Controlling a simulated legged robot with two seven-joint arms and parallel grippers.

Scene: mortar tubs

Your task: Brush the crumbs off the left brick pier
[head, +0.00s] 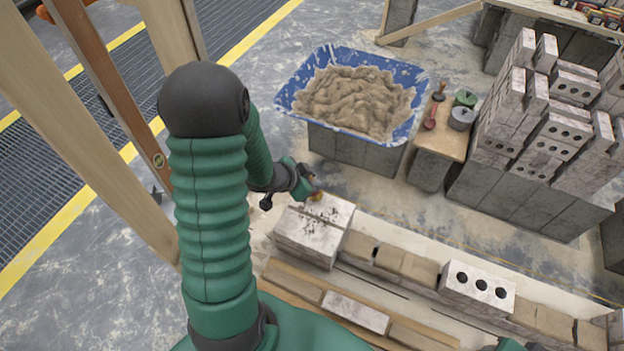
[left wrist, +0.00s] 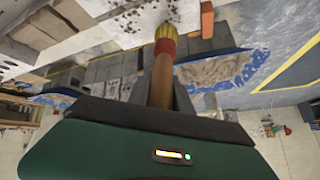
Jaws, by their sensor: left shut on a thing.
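The left brick pier (head: 306,246) is a pale block stack with dark crumbs (head: 318,222) scattered on its top. My left gripper (head: 306,184) is at the pier's far edge, shut on a brush. The brush (left wrist: 163,62) has a wooden handle, a red collar and yellow bristles, seen in the left wrist view. The crumbs (left wrist: 150,14) show beside the bristle tip there. I cannot tell whether the bristles touch the pier. My right gripper is not in view.
A blue tub (head: 290,97) of mortar stands on blocks behind the pier. A small wooden stand (head: 440,143) with tools and tins is beside it. Stacked bricks (head: 550,130) fill the right. A holed brick (head: 478,287) sits along the low wall. Wooden posts (head: 90,130) rise at left.

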